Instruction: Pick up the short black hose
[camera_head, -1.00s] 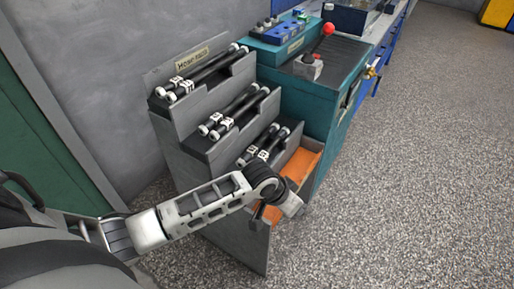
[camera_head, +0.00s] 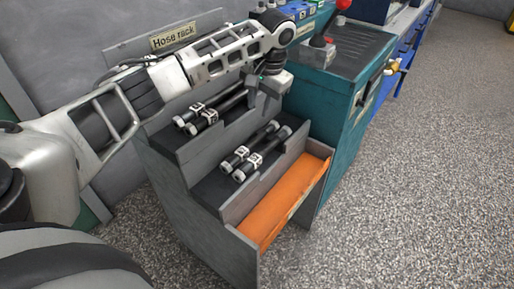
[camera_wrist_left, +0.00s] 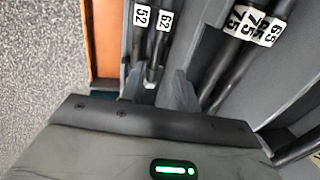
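Two short black hoses (camera_head: 255,152) with pale end fittings and white tags lie side by side on the lowest tier of the hose rack. In the left wrist view they carry tags 52 (camera_wrist_left: 138,38) and 62 (camera_wrist_left: 160,42). My left gripper (camera_head: 264,98) hangs above the rack, near the far ends of the middle-tier hoses in the head view. In the left wrist view its two fingers (camera_wrist_left: 157,84) stand apart, with a hose end showing between and beyond them. I see no hose gripped. My right gripper is out of view.
Black hoses (camera_head: 210,110) with tags lie on the middle tier; my left arm hides most of the top tier. An orange tray (camera_head: 285,200) forms the rack's front bottom. A teal cabinet (camera_head: 345,95) with a red-knobbed lever stands right. Floor is clear at right.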

